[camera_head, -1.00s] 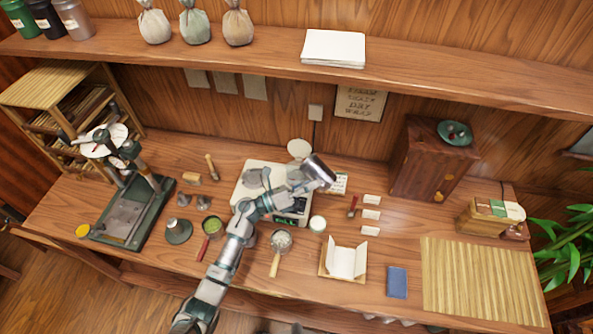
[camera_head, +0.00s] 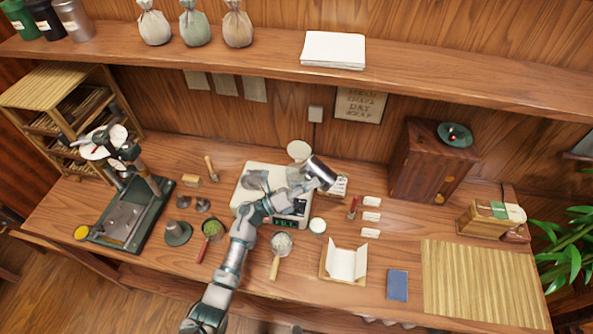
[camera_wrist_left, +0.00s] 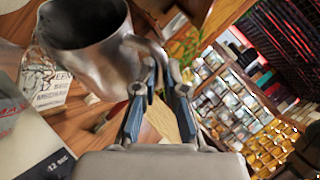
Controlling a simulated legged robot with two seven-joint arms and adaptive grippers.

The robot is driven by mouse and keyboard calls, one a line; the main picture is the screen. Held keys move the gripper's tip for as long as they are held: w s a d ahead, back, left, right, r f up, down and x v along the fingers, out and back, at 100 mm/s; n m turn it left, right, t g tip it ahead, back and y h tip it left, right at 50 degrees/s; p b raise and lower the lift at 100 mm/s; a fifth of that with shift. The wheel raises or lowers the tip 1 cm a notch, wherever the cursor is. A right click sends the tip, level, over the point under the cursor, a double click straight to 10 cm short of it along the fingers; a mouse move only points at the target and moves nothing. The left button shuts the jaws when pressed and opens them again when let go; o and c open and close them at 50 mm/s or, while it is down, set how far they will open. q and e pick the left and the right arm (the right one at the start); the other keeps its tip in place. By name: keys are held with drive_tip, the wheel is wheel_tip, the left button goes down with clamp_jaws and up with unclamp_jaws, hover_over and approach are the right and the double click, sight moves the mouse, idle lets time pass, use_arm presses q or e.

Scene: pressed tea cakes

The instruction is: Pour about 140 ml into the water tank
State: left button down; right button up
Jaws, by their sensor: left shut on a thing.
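A metal jug (camera_head: 320,172) is held over the right back of a pale boxy appliance (camera_head: 242,207). The jug looks tilted in the head view. In the wrist view the jug (camera_wrist_left: 85,45) fills the upper left, with a dark inside. My left gripper (camera_head: 296,182) is shut on the jug's handle, which shows between its fingers in the wrist view (camera_wrist_left: 163,85). A round white part (camera_head: 299,150) stands behind the appliance, near the jug; I cannot tell whether it is the water tank. No stream of water is visible. My right gripper is out of view.
A press (camera_head: 130,215) stands at the left. An open box (camera_head: 345,264) and a wooden cabinet (camera_head: 432,160) are to the right. A shelf (camera_head: 270,62) runs above.

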use_arm(q)
drive_tip(key=shift+w+a+r, duration=0.15)
drive_tip(key=shift+r, duration=0.05)
idle(0.3)
drive_tip(key=shift+w+a+r+n+t+h, duration=0.15)
drive_tip(key=shift+a+r+n+t+h, duration=0.25)
drive_tip(key=shift+n+t+h, duration=0.4)
idle(0.4)
drive_tip(key=shift+w+a+r+n, duration=0.15)
drive_tip(key=shift+a+n, duration=0.05)
drive_tip(key=shift+n, duration=0.2)
drive_tip(key=shift+r+n+t, duration=0.15)
drive_tip(key=shift+n+t, duration=0.15)
drive_tip(key=shift+t, duration=0.1)
drive_tip(key=shift+a+r+n+t+b, duration=0.25)
drive_tip(key=shift+n+t+b, duration=0.25)
drive_tip(key=shift+n, duration=0.2)
drive_tip(key=d+f+m+g, duration=0.1)
drive_tip(key=m, duration=0.1)
drive_tip(key=s+d+f+m+g+y+p, duration=0.1)
drive_tip(key=m+g, duration=0.1)
drive_tip(key=m, duration=0.1)
drive_tip(key=d+f+m+g+y, duration=0.1)
drive_tip(key=m+g, duration=0.1)
drive_tip(key=shift+s+p, duration=0.3)
idle(1.1)
